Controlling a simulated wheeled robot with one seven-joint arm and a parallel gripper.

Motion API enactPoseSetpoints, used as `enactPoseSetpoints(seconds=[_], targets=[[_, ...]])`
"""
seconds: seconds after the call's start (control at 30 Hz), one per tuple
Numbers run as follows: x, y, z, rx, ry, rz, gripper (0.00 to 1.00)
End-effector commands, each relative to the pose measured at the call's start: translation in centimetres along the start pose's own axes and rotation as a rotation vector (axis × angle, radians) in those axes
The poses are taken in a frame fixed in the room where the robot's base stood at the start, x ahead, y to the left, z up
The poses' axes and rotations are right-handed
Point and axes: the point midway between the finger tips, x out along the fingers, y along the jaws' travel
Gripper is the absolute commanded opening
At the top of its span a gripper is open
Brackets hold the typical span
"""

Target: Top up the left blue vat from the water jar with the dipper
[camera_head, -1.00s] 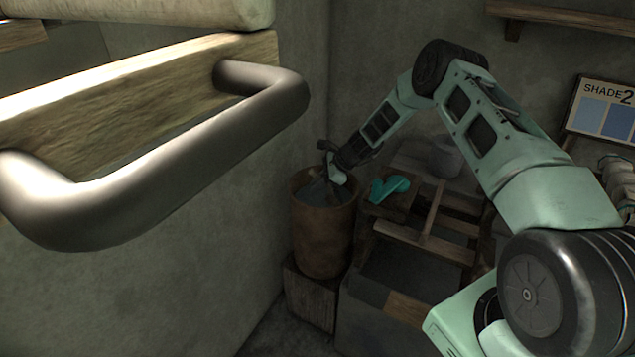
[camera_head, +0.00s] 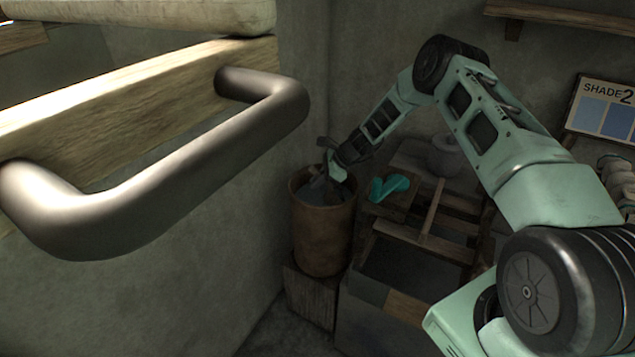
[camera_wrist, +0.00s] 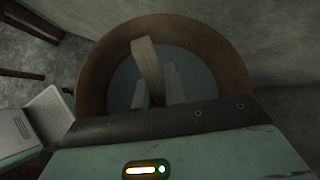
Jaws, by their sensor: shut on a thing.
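The brown water jar (camera_head: 322,238) stands on a wooden block in the corner, its mouth open and a dull grey-blue surface inside. My gripper (camera_head: 334,172) is over the jar's mouth. In the wrist view my gripper (camera_wrist: 158,98) is shut on the dipper's wooden handle (camera_wrist: 148,62), which shows inside the round rim of the jar (camera_wrist: 236,65). The dipper's cup is hidden, so I cannot tell whether it holds water. Right of the jar is a low dark vat (camera_head: 385,325) with wooden bars over it; I cannot tell whether it is the left blue vat.
Teal gloves (camera_head: 388,187) lie on wood just right of the jar. A grey pot (camera_head: 444,157) stands behind the wooden frame (camera_head: 425,240). A large metal handle bar (camera_head: 190,155) fills the left foreground. A shade chart (camera_head: 603,108) is at the right.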

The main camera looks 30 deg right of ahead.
Motion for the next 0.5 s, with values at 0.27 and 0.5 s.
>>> enactPoseSetpoints(seconds=[0.27, 0.5], targets=[[-2.9, -0.5, 2.4, -0.001, 0.0, -0.001, 0.0], [-4.9, -0.8, 4.1, 0.0, 0.0, 0.0, 0.0]])
